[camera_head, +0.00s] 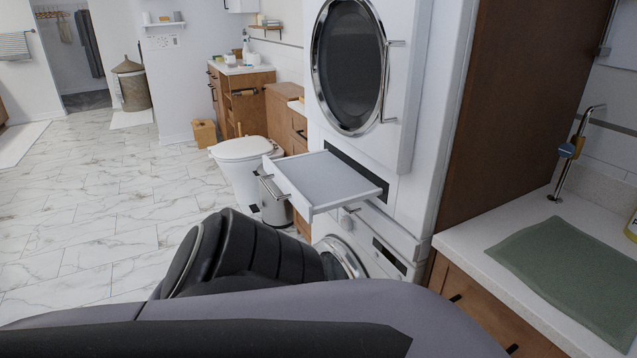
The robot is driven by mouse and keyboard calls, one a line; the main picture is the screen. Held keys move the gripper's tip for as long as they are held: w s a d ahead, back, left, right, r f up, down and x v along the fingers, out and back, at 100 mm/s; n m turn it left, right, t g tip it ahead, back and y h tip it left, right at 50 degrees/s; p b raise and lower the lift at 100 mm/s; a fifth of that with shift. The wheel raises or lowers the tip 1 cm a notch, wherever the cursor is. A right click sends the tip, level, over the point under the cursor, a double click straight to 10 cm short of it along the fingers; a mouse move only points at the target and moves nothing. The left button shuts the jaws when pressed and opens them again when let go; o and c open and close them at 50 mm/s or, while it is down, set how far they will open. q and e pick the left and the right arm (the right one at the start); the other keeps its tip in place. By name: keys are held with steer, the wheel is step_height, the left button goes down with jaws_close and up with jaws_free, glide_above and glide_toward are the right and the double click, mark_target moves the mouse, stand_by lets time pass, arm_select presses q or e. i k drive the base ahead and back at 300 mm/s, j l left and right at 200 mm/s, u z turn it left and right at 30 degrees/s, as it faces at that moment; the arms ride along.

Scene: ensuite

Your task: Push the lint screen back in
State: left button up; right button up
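The lint screen (328,182) is a flat grey-and-white drawer with a metal bar handle (270,186) on its white front. It sticks out far to the left from a dark slot (346,160) between the upper dryer (408,110) and the lower washer (375,250). A dark, thick arm part of mine fills the lower middle of the view, below and in front of the drawer. It hides part of the washer door. Neither gripper's fingers can be seen, and I see nothing touching the drawer or its handle.
The dryer's round door (349,65) is closed, with a tall handle (387,82). A toilet (244,155) and a grey bin (275,208) stand behind the drawer. A counter with a green mat (570,270) is at right. The marble floor (90,215) at left is clear.

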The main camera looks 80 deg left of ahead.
mark_target(317, 182)
steer(key=u, duration=2.55)
